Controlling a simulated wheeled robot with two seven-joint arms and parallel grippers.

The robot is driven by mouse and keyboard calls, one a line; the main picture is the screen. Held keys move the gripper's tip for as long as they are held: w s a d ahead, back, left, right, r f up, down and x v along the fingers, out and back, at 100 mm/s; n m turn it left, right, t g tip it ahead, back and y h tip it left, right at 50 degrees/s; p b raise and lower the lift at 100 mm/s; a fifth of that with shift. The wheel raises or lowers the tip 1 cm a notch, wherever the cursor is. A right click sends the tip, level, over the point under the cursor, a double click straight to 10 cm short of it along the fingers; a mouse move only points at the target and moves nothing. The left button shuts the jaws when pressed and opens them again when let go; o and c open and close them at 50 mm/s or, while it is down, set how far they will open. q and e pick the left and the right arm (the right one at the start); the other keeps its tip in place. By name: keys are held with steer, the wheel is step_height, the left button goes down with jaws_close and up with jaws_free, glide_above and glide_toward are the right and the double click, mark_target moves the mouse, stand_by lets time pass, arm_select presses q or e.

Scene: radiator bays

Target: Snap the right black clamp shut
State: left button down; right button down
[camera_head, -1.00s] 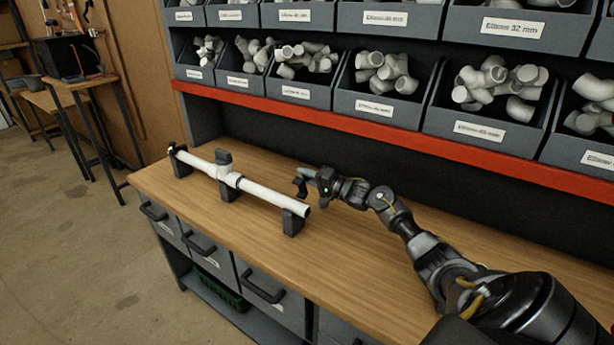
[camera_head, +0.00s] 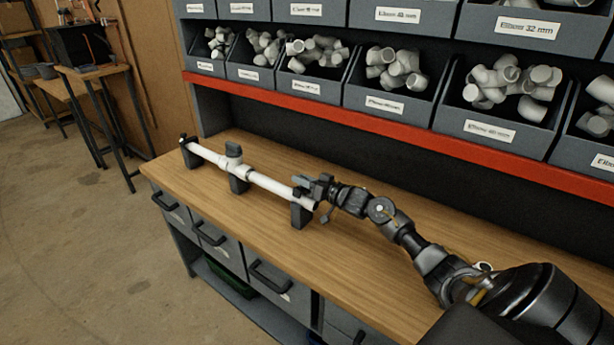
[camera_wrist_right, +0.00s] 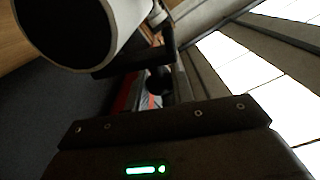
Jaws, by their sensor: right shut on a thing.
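A white pipe (camera_head: 268,184) lies along the workbench, held by black clamps. The right black clamp (camera_head: 300,216) stands under its right end. My right gripper (camera_head: 311,190) is at that end, shut on the right black clamp; its fingers cover the clamp's top, so whether the clamp is open or closed over the pipe is hidden. In the right wrist view the pipe's open end (camera_wrist_right: 68,30) is large and close, with a dark bar (camera_wrist_right: 130,62) just below it. My left gripper is not in view.
The middle clamp (camera_head: 237,177) and left clamp (camera_head: 187,154) carry the rest of the pipe. Grey bins of fittings (camera_head: 396,78) stand behind, above a red shelf edge (camera_head: 350,112). The wooden bench top (camera_head: 255,215) is clear in front of the pipe.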

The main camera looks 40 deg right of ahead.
mark_target(300, 190)
steer(key=shift+s+a+f+n+b, duration=0.2)
steer(key=shift+a+f+n+b, duration=0.3)
steer(key=shift+n, duration=0.55)
steer(key=shift+s+a+f+n+b, duration=0.15)
steer(key=shift+a+f+n, duration=0.25)
steer(key=shift+a+n, duration=0.5)
steer(key=shift+d+n, duration=0.2)
steer(key=shift+n, duration=0.15)
steer(key=c, duration=1.2)
jaws_free()
steer(key=shift+c, duration=0.2)
steer(key=shift+s, duration=0.1)
steer(key=shift+s+d+p, duration=0.1)
steer(key=shift+s+p, duration=0.2)
steer(key=shift+p, duration=0.05)
steer(key=p+v, duration=0.5)
steer(key=v, duration=0.5)
